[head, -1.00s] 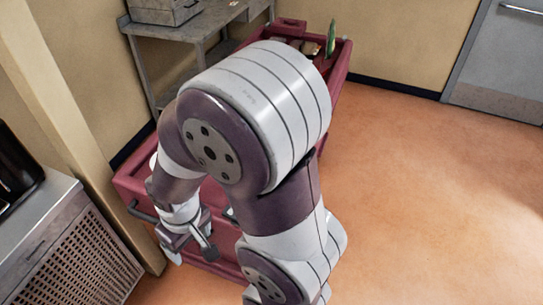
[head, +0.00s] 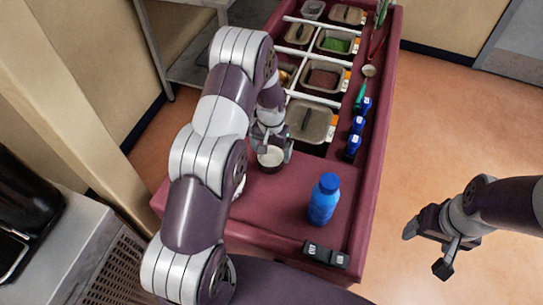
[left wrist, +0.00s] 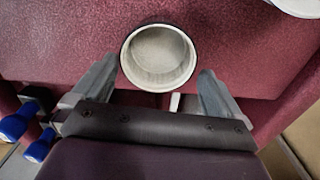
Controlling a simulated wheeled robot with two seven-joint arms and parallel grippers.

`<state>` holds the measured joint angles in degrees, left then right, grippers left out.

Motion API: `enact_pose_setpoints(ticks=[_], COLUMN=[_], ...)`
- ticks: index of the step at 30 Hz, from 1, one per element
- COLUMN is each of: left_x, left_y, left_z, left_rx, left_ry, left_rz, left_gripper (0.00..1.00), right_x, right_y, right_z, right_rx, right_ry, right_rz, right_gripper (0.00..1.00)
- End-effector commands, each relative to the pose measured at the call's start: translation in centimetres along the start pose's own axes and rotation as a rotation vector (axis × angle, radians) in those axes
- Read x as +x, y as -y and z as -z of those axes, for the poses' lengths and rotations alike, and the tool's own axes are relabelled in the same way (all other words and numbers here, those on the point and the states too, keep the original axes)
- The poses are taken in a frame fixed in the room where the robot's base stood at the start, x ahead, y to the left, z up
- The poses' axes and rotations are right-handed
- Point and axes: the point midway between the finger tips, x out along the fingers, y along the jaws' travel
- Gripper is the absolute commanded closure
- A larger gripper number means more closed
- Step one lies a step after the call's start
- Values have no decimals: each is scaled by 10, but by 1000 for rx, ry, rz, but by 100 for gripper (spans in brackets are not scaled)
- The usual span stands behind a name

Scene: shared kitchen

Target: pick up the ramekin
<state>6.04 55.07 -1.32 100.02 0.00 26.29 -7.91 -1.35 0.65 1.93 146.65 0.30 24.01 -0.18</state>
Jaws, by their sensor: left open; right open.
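The ramekin (head: 270,160), a small round pale cup with a dark outside, stands upright on the red cart top (head: 275,205) in the head view. My left gripper (head: 276,149) is open right at it, with its fingers pointing down. In the left wrist view the empty ramekin (left wrist: 158,58) lies just ahead of and between the two spread fingertips (left wrist: 155,78). I cannot tell whether either finger touches it. My right gripper (head: 426,249) is open and empty, off the cart's right side above the floor.
A blue bottle (head: 323,199) and a dark box (head: 326,254) stand near the cart's front. Lidded and filled pans (head: 312,122) fill the cart's far part, with blue-capped items (head: 357,131) along the right. A white rounded thing (left wrist: 298,5) shows at the wrist view's corner.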

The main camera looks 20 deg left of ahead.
Motion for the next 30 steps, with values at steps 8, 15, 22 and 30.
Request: enact_pose_setpoints(ticks=[8,15,22,30], left_x=[29,32,33,22], left_y=[0,0,-1,0], left_z=[-1,-3,-5,-4], left_rx=[1,2,1,1], left_ry=[-1,4,10,9], left_rz=[-1,-2,-3,-3], left_gripper=[0,32,43,43], right_x=[-11,-10,-10,-4], right_y=[0,0,0,0], right_z=[1,1,1,0], right_rx=[0,0,0,0], right_ry=[0,0,0,0], right_rz=[0,0,0,0], right_gripper=[23,23,23,23])
